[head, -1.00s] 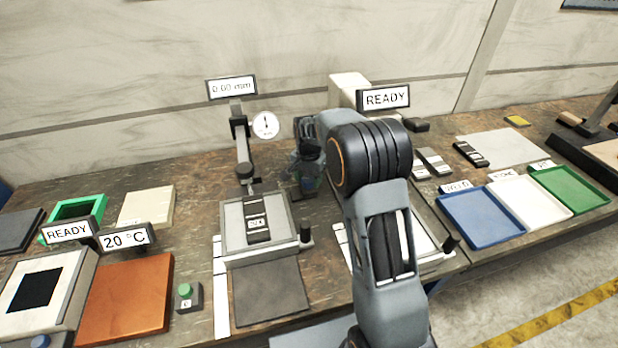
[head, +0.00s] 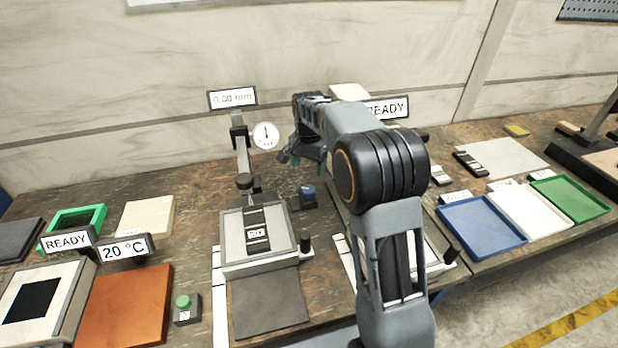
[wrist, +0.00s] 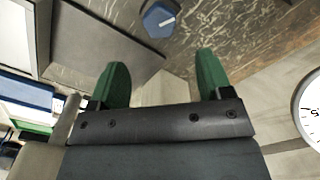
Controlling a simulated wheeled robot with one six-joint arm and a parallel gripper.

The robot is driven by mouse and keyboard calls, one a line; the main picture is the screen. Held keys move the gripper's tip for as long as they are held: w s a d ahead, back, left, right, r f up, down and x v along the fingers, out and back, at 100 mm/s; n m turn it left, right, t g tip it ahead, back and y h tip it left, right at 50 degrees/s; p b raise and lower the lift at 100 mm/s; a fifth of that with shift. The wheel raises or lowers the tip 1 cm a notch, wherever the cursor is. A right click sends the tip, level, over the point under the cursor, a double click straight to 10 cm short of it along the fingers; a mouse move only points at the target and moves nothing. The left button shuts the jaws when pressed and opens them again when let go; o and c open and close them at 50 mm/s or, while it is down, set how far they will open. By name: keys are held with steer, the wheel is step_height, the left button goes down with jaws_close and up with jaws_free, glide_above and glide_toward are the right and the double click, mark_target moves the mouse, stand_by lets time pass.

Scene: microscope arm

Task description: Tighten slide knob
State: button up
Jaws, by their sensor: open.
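A blue knob (head: 308,189) with a pale pointer mark sits on a small dark block, just right of the gauge stand. It also shows at the top of the wrist view (wrist: 160,19). I take it for the slide knob, though no label on it can be read. My gripper (head: 308,163) is above and behind it in the head view, apart from it. The green fingers (wrist: 161,60) are wide apart with nothing between them.
A gauge stand (head: 240,150) with a round dial (head: 266,135) and a "0.00 mm" sign (head: 232,99) stands close left. Its pale stage (head: 283,238) carries a dark slide piece (head: 257,230). Blue (head: 482,222), white and green trays lie right.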

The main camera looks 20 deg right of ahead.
steer(key=shift+r, duration=2.2)
steer(key=s+f+n+t+p, duration=0.1)
steer(key=s+n+t, duration=0.2)
steer(key=s, duration=2.2)
steer(key=shift+s+f+n+p, duration=0.15)
steer(key=shift+s+n+p, duration=0.2)
steer(key=shift+n, duration=2.55)
steer(key=shift+a, duration=0.1)
